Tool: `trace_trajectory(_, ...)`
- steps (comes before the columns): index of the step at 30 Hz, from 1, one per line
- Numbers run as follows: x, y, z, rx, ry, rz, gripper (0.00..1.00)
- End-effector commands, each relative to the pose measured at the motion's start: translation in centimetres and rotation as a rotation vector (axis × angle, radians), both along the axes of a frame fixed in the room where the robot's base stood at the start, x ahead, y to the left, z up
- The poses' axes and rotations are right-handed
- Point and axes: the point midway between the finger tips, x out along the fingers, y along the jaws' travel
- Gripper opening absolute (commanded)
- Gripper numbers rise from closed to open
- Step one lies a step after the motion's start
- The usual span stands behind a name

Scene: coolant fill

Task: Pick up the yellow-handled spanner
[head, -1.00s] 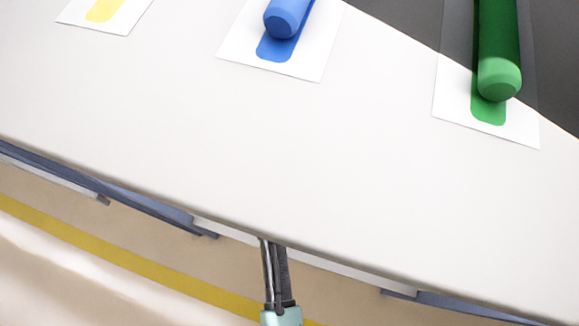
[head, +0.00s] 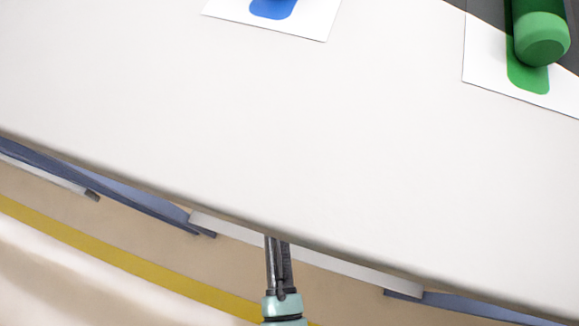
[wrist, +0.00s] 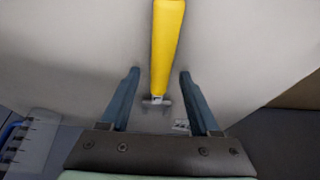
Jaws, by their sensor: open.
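The yellow-handled spanner (wrist: 167,45) shows in the wrist view. Its yellow handle runs up from the middle to the top edge, where its far end is cut off. A small grey metal part (wrist: 156,101) is at its lower end. My gripper (wrist: 159,72) is open, with one dark blue finger on each side of the spanner in the picture and gaps between; I cannot tell the distance in depth. In the head view my gripper (head: 277,240) shows narrow and side-on at the pale table's near edge. The yellow spanner is not in the head view.
The pale tabletop (head: 250,130) is mostly bare. A green handle (head: 541,38) lies over a green-marked card (head: 488,55) at the top right. A blue-marked card (head: 310,20) is at the top. Blue-grey rails (head: 110,190) show below the table edge.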

Motion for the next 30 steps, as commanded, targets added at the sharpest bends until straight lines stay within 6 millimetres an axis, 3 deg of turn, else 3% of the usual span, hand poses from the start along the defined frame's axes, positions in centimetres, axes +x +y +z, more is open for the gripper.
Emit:
trace_trajectory(1, 0.0, 0.0, 0.0, 0.000, 0.000, 0.000, 0.59)
trace_trajectory(11, 0.0, 0.0, 0.0, 0.000, 0.000, 0.000, 0.00)
trace_trajectory(26, 0.1, 0.0, 0.3, 0.000, -0.003, 0.000, 0.00)
trace_trajectory(30, 0.1, 0.0, 2.9, 0.000, -0.003, -0.001, 0.00)
